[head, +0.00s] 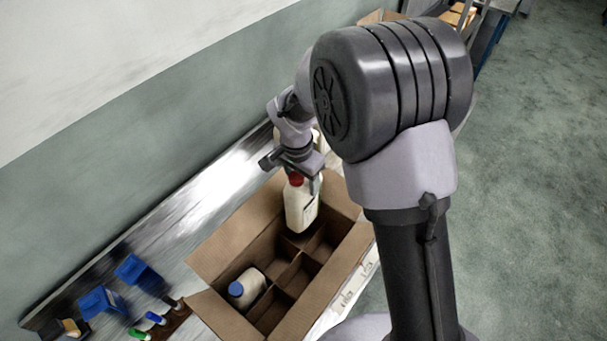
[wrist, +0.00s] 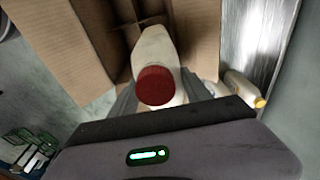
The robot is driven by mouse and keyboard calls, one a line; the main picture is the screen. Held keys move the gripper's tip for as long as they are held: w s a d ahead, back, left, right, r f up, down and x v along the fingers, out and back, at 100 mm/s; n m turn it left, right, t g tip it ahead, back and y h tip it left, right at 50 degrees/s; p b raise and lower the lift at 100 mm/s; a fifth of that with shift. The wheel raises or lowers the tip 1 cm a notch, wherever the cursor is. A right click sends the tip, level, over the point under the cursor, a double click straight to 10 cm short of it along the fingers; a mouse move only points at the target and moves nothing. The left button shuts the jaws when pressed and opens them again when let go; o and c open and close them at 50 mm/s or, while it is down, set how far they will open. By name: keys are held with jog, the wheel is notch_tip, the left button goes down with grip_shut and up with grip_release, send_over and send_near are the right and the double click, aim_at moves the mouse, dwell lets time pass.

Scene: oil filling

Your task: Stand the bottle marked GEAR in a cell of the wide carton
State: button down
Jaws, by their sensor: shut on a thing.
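A cream bottle with a red cap (head: 302,205) hangs upright from my gripper (head: 299,178) over the far end of the wide carton (head: 223,246). In the wrist view the red-capped bottle (wrist: 156,82) sits between the fingers (wrist: 155,98), which are shut on it near the cap. The bottle's lower part is at or just over the far cells; I cannot tell how deep it is. No GEAR marking can be read. The carton is open, with brown dividers forming several cells. A white bottle with a blue cap (head: 246,289) lies tilted or stands in a near-left cell.
Blue bins (head: 138,270) and several small coloured-cap bottles (head: 155,318) are on the metal bench left of the carton. A yellow-capped bottle (wrist: 245,89) is beside the carton in the wrist view. The carton's raised flaps surround its opening.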

notch_tip(320, 180, down, 20)
jog(key=b, duration=1.6)
jog(key=shift+r, duration=0.2)
jog(key=shift+f+b, duration=0.6)
jog(key=shift+b, duration=0.25)
